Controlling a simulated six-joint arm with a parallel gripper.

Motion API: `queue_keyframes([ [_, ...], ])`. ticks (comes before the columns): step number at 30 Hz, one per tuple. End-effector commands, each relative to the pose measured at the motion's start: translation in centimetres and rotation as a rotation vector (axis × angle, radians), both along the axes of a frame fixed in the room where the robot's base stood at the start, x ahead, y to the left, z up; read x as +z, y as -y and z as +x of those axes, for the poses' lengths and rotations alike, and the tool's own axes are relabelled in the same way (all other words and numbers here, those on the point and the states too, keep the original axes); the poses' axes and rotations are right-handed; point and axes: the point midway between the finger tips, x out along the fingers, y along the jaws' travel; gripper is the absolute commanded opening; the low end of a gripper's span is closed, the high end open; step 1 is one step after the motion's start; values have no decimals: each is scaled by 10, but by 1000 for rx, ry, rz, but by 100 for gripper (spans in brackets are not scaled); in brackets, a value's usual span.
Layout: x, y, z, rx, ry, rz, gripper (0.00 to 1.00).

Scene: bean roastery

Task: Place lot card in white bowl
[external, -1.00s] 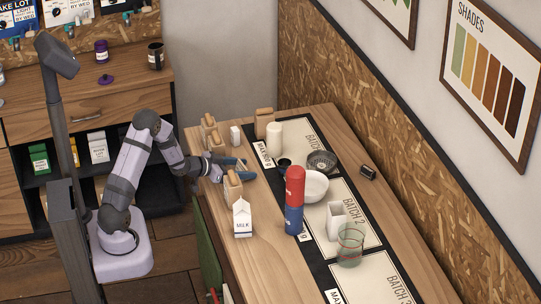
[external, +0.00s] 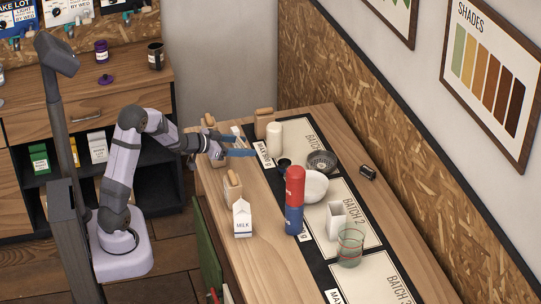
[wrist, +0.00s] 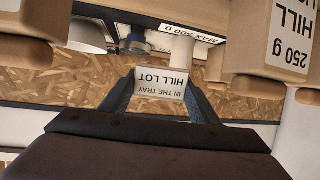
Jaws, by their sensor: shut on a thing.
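The lot card (wrist: 161,82) is a small white card reading "HILL LOT" and "IN THE TRAY", upside down in the wrist view. My gripper (wrist: 160,98) is shut on it, with one blue finger on each side. In the external view my gripper (external: 246,143) is over the table's far left part, near the tan bags; the card is too small to make out there.
A milk carton (external: 242,220) and a tan bag (external: 232,188) stand on the near left side. A white cylinder (external: 275,137), a dark round dish (external: 321,161), a white square cup (external: 336,220) and a green glass (external: 350,246) surround the bowl.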

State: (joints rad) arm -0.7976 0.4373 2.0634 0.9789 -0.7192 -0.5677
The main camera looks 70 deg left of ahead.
Motion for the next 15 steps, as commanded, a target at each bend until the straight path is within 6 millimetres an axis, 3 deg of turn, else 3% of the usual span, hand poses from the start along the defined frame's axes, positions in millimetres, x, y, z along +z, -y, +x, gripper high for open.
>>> queue_keyframes([
  [4,4,4,6,-15,2,1,31],
  [8,11,16,24,-62,7,-1,31],
  [15,34,72,86,-234,16,-5,31],
])
